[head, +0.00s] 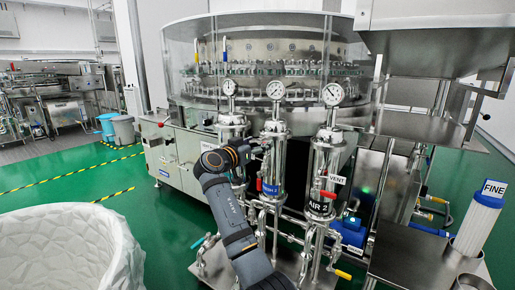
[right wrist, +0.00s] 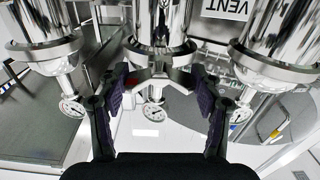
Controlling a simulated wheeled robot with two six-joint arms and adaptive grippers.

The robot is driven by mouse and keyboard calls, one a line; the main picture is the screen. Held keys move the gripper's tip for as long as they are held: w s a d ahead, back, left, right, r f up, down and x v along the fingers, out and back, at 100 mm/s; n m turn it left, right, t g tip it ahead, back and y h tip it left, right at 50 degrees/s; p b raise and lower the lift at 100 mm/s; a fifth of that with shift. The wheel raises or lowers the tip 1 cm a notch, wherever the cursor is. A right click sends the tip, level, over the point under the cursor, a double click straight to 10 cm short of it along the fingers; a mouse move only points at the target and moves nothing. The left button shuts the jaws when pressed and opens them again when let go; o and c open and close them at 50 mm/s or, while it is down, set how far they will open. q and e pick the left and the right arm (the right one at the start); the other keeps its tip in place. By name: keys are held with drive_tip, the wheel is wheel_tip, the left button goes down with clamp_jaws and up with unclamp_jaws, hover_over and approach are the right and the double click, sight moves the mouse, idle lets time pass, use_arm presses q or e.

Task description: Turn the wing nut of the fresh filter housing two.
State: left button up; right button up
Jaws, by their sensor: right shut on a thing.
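The fresh filter housing two (head: 271,165) is the middle one of three upright steel cylinders, with a blue label reading partly "ESH 2". It also shows as the middle cylinder in the right wrist view (right wrist: 161,22), which looks upside down. My right gripper (head: 262,149) is at the upper part of this housing. In the right wrist view my right gripper (right wrist: 162,88) has its dark pads on both sides of the metal wing nut (right wrist: 160,74), shut on its wings. In the head view the wing nut is hard to make out. My left gripper is not in view.
The AIR 2 housing (head: 325,165) stands close on the right, and another housing (head: 232,130) on the left. Round gauges (head: 275,90) sit above them. Pipes and valves (head: 290,225) crowd below. A FINE cartridge (head: 480,220) stands at the right, a white-lined bin (head: 65,245) at the left.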

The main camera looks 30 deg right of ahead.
drive_tip(key=shift+f+m, duration=0.15)
drive_tip(key=shift+m, duration=0.15)
idle(0.4)
drive_tip(key=o, duration=1.2)
drive_tip(key=shift+c, duration=0.2)
drive_tip(key=v, duration=1.2)
